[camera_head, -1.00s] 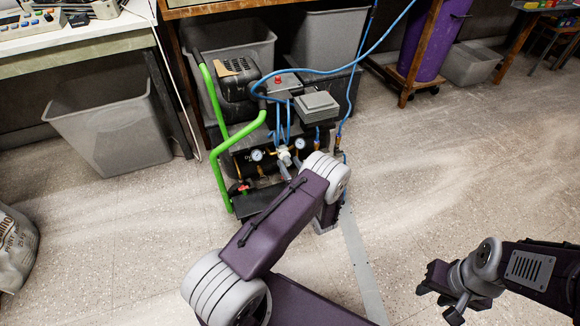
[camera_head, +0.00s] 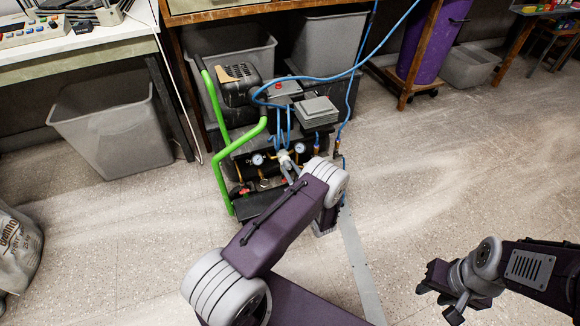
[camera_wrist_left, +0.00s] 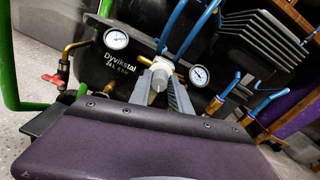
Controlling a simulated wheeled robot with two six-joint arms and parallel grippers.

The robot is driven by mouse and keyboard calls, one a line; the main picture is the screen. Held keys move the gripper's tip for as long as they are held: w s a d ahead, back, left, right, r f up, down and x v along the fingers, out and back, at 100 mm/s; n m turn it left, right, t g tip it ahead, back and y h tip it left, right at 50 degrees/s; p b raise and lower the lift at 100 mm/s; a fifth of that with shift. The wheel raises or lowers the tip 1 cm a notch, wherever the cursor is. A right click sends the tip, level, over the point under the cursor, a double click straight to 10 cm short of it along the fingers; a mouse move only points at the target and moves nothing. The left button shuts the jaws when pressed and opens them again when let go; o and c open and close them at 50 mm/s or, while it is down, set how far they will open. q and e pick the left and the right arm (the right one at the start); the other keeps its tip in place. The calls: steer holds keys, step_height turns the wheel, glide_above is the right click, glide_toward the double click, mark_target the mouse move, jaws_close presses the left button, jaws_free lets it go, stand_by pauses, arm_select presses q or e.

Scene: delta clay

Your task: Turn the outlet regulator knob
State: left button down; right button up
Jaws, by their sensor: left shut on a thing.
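The outlet regulator knob (camera_wrist_left: 159,79) is a grey-white cylinder on the front of the black compressor (camera_wrist_left: 120,58), between two round white gauges. In the left wrist view my left gripper (camera_wrist_left: 161,92) has one grey finger on each side of the knob and is shut on it. In the head view the left gripper (camera_head: 290,170) reaches the regulator (camera_head: 284,157) from the front, partly hidden by my own wrist. My right gripper (camera_head: 437,291) hangs over the floor at the lower right, away from the compressor; its finger gap is unclear.
A green handle (camera_head: 216,158) and a red valve (camera_wrist_left: 54,81) are left of the knob. Blue hoses (camera_head: 340,118) run over the compressor. The floor (camera_head: 430,170) to the right is clear.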

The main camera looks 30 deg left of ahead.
arm_select(q)
steer(key=n+p, duration=0.4)
steer(key=n, duration=0.3)
steer(key=shift+s+r, duration=0.1)
steer(key=shift+r, duration=0.05)
steer(key=n+p, duration=0.1)
steer(key=n, duration=0.2)
steer(key=shift+h+p, duration=0.3)
steer(key=shift+n+p, duration=0.55)
steer(key=shift+n, duration=0.75)
steer(key=shift+f, duration=0.2)
steer(key=c, duration=1.2)
jaws_free()
